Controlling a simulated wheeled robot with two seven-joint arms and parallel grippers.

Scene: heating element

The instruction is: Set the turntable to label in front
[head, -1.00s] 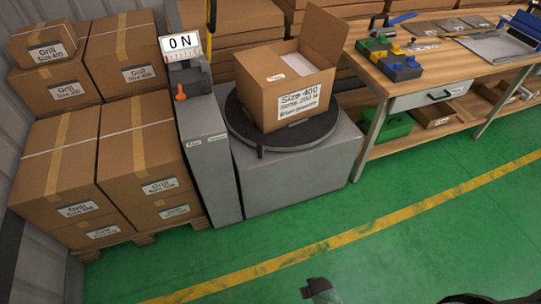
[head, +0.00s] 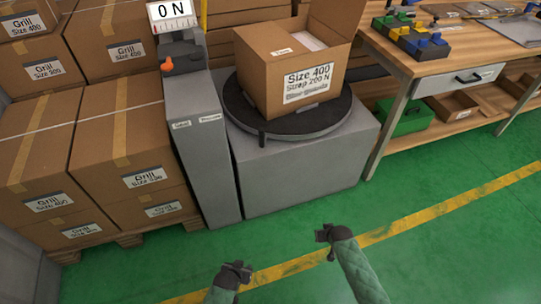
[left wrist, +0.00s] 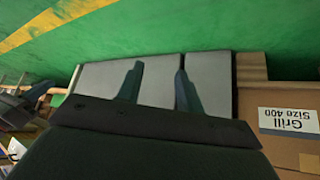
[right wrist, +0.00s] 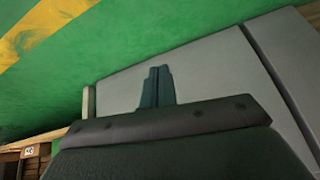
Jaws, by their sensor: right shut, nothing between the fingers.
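The turntable (head: 300,124) is a dark round disc on a grey block (head: 295,175), with a short dark peg (head: 262,140) at its front left edge. An open cardboard box (head: 262,85) stands on it.
A grey cabinet (head: 205,150) with a "0 N" display (head: 172,12) and an orange knob stands left of the turntable. Stacked grill boxes (head: 125,140) stand further left. A workbench (head: 455,55) stands at the right. The green floor in front is clear.

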